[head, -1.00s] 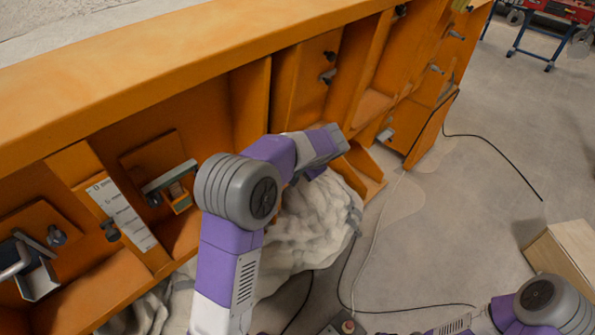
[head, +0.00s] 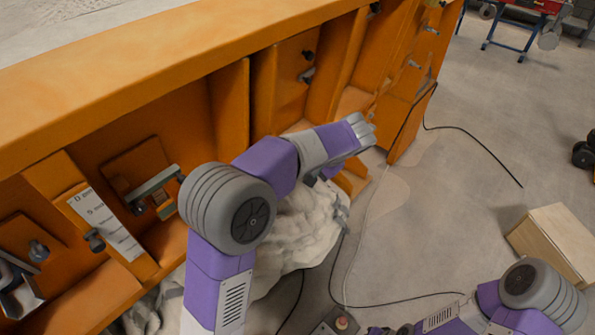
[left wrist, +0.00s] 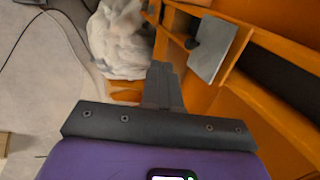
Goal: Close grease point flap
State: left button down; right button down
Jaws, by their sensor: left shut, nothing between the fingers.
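A flat grey plate (left wrist: 215,48) stands out from the orange frame in the left wrist view, with a dark knob (left wrist: 191,44) beside it; it looks like an open flap. In the head view, a grey-edged bracket (head: 152,188) with a small orange block sits on an orange panel at the left; I cannot tell if it is the same plate. My left gripper (left wrist: 163,75) is shut and empty, apart from the plate and to its left in the wrist view. In the head view its fingers are hidden behind my left wrist. My right gripper is not clearly visible.
The orange steel frame (head: 120,65) has ribs and protruding bolts. A pale, lumpy sack-like mass (head: 305,225) lies below it. Black cables (head: 478,143) cross the floor. A wooden box (head: 555,240) stands at the right. Floor between frame and box is mostly open.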

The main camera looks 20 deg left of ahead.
pick_arm(q)
jog(key=s+d+f+t+y+b, duration=0.2)
jog(key=d+f+t+y+b, duration=0.2)
jog(key=f+y+b, duration=0.6)
jog(key=w+a+y, duration=0.2)
jog(key=w+a, duration=0.3)
jog(key=a, duration=0.7)
jog(key=shift+a+r+p, duration=0.2)
jog(key=shift+r+p, duration=0.05)
jog(key=shift+p, duration=0.2)
jog(key=shift+a+r+b, duration=0.1)
jog(key=shift+a+b, duration=0.25)
jog(key=shift+a, duration=0.25)
